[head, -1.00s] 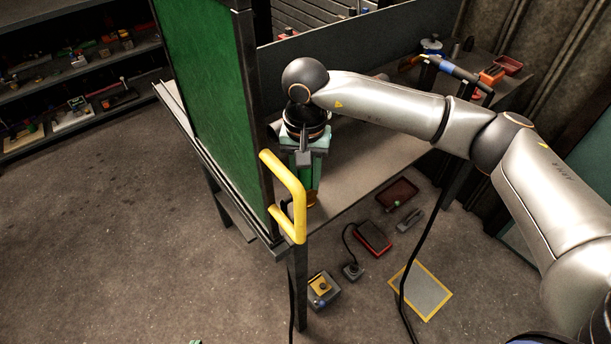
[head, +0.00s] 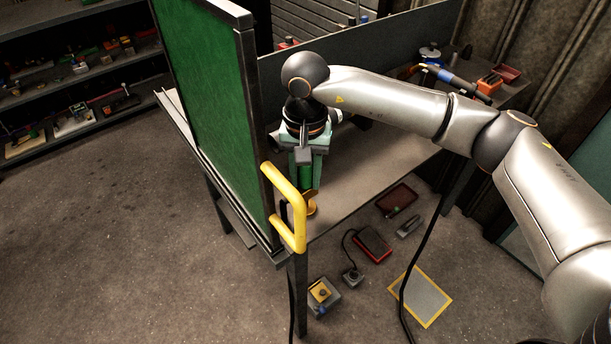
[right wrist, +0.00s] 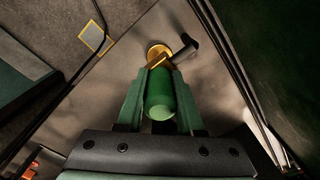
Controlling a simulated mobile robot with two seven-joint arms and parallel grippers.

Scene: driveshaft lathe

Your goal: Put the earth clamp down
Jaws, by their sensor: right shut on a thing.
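My right gripper (head: 308,178) points down over the near left corner of the grey bench (head: 365,170), just behind the yellow handle. It is shut on the earth clamp, which has a green grip and a brass end (head: 311,207). In the right wrist view the green grip (right wrist: 160,92) sits between the two fingers of the gripper (right wrist: 160,100). The clamp's brass disc (right wrist: 157,52) and a dark stub beyond lie over the bench top; whether they touch it I cannot tell. My left gripper is out of view.
A green screen (head: 210,110) in a dark frame, with a yellow handle (head: 297,225), stands close left of the gripper. Tools and an orange box (head: 488,86) sit at the bench's far right. The bench's middle is clear. A black cable (head: 424,250) hangs in front.

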